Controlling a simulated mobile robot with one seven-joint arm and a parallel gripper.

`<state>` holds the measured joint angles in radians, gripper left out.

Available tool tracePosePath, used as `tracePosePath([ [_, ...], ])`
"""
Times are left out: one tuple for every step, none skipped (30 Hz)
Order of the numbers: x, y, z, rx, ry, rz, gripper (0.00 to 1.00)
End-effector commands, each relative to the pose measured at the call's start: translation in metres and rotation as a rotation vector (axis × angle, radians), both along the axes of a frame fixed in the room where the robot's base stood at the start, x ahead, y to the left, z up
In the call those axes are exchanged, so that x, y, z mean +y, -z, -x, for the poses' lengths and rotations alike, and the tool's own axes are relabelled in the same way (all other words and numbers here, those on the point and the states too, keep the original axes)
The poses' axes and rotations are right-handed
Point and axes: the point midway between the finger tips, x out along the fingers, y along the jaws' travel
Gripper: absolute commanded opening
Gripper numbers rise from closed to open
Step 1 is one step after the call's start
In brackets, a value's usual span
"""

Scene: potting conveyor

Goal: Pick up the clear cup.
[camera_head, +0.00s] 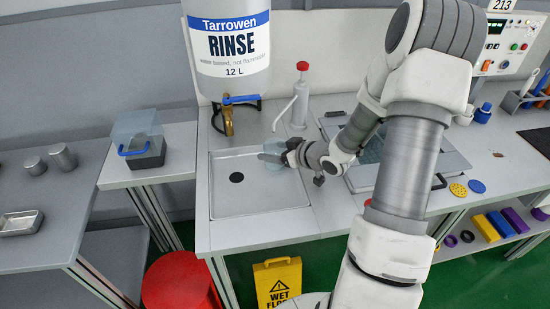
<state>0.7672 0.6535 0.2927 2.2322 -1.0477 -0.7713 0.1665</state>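The clear cup (273,165) is a small, pale, see-through shape at the right rear of the shallow sink tray, below and right of the rinse tap. My gripper (268,157) reaches in from the right, and its dark fingers are at the cup, overlapping its upper part in the picture. The fingers and the wrist hide part of the cup. The view is too small to tell whether the fingers stand apart around the cup or press on it.
The sink tray (232,198) has a dark drain and is otherwise bare. A rinse tank (228,78) with a brass tap (227,122) hangs behind it. A red-capped white bottle (299,105) stands close behind my gripper. A yellow floor sign (278,284) stands in front.

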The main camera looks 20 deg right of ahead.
Motion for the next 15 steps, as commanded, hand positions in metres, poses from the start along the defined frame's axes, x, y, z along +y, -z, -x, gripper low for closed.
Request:
tracePosePath([
  [0.0, 0.0, 0.0001, 0.0, 0.0, 0.0, 0.69],
  [-0.0001, -0.0001, 0.0002, 0.0, 0.0, 0.0, 0.64],
  [-0.0001, 0.0, 0.0002, 0.0, 0.0, 0.0, 0.57],
  [-0.0001, -0.0001, 0.0002, 0.0, 0.0, 0.0, 0.51],
  [-0.0001, -0.0001, 0.0002, 0.0, 0.0, 0.0, 0.46],
  [-0.0001, -0.0001, 0.0002, 0.0, 0.0, 0.0, 0.39],
  [-0.0001, -0.0001, 0.0002, 0.0, 0.0, 0.0, 0.33],
  [-0.0001, -0.0001, 0.0002, 0.0, 0.0, 0.0, 0.28],
  [-0.0001, -0.0003, 0.0002, 0.0, 0.0, 0.0, 0.21],
  [-0.0001, -0.0003, 0.0002, 0.0, 0.0, 0.0, 0.15],
  [-0.0001, -0.0003, 0.0002, 0.0, 0.0, 0.0, 0.14],
  [-0.0001, -0.0003, 0.0002, 0.0, 0.0, 0.0, 0.14],
  [-0.0001, -0.0003, 0.0002, 0.0, 0.0, 0.0, 0.14],
  [-0.0001, -0.0003, 0.0002, 0.0, 0.0, 0.0, 0.14],
  [0.0, -0.0004, 0.0001, 0.0, 0.0, 0.0, 0.14],
])
